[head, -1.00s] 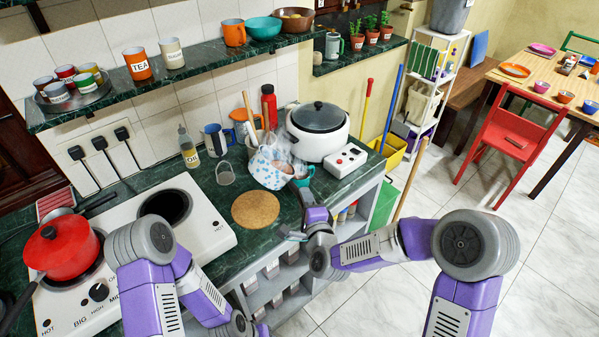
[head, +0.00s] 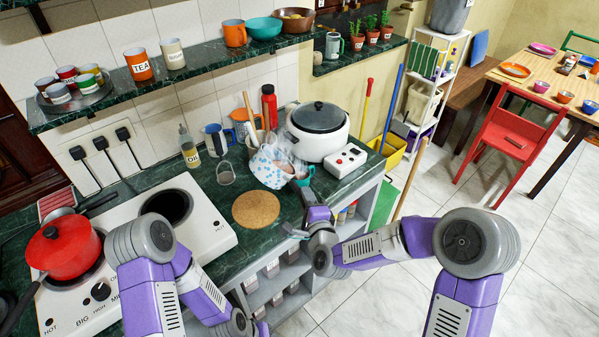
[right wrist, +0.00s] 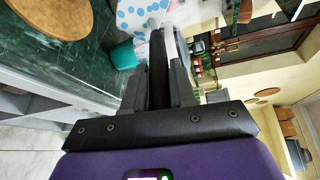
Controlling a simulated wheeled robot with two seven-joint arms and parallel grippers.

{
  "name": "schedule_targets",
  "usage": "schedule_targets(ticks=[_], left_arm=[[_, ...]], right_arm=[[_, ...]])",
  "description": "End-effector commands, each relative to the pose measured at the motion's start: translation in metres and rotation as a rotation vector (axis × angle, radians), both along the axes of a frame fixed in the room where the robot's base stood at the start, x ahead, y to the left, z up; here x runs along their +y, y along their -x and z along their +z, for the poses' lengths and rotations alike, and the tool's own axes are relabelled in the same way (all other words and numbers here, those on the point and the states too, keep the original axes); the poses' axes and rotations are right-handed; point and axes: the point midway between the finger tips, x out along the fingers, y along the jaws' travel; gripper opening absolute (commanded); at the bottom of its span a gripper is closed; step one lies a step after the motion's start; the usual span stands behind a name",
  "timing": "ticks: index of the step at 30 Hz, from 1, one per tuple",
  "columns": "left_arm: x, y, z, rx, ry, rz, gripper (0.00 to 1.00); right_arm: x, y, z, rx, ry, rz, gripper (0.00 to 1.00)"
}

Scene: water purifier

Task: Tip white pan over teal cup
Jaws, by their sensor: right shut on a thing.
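My right gripper (head: 310,197) is shut on the pan's handle, mostly hidden by the fingers. The teal cup (head: 304,176) is beside the pan's right side, partly hidden behind it and my gripper. In the right wrist view the cup (right wrist: 124,55) stands on the counter left of my fingers (right wrist: 160,62), and the spotted pan (right wrist: 138,14) is at the top. My left gripper's fingers are out of view.
The white cooker (head: 318,143) stands behind the pan. A red pot (head: 63,252) sits on the stove. The counter around the mat is clear.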

Motion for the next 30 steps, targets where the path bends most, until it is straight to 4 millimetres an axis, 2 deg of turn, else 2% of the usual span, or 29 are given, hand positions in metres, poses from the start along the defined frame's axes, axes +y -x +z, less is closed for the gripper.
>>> schedule_targets(ticks=[7,12,15,23,30], left_arm=[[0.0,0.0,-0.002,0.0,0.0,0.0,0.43],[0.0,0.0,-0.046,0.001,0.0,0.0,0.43],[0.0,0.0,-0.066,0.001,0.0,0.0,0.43],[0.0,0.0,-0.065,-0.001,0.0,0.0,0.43],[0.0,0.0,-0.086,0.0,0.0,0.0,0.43]], right_arm=[[0.001,0.0,0.001,-0.009,0.001,0.001,0.0],[0.02,0.008,-0.021,-0.085,0.169,0.006,0.0],[0.03,0.012,-0.032,-0.116,0.24,0.004,0.0],[0.034,0.014,-0.027,-0.133,0.28,0.0,0.0],[0.048,0.02,-0.036,-0.178,0.375,0.002,0.0]])
